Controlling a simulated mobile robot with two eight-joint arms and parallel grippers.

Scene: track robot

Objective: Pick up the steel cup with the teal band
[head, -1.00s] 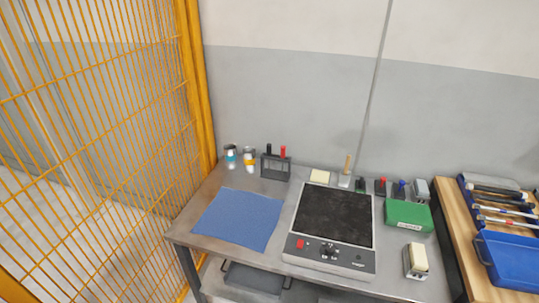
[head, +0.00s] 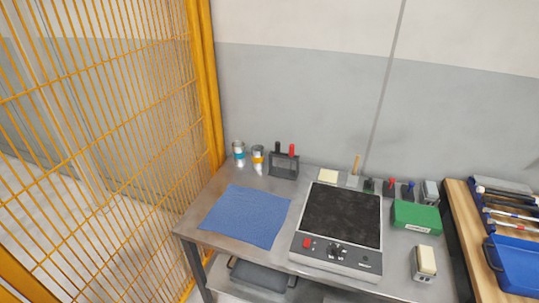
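The steel cup with the teal band (head: 239,151) stands upright at the back left corner of the metal table (head: 213,241). A similar steel cup with a yellow-orange band (head: 258,155) stands just to its right, with a small gap between them. Neither of my grippers shows in the head view, so I cannot see whether they are open or shut.
A dark rack (head: 284,165) with a black and a red handle stands right of the cups. A blue cloth (head: 244,215) lies in front. A black-topped plate device (head: 341,217) and a green box (head: 416,216) are further right. A yellow mesh fence (head: 120,130) rises at the left.

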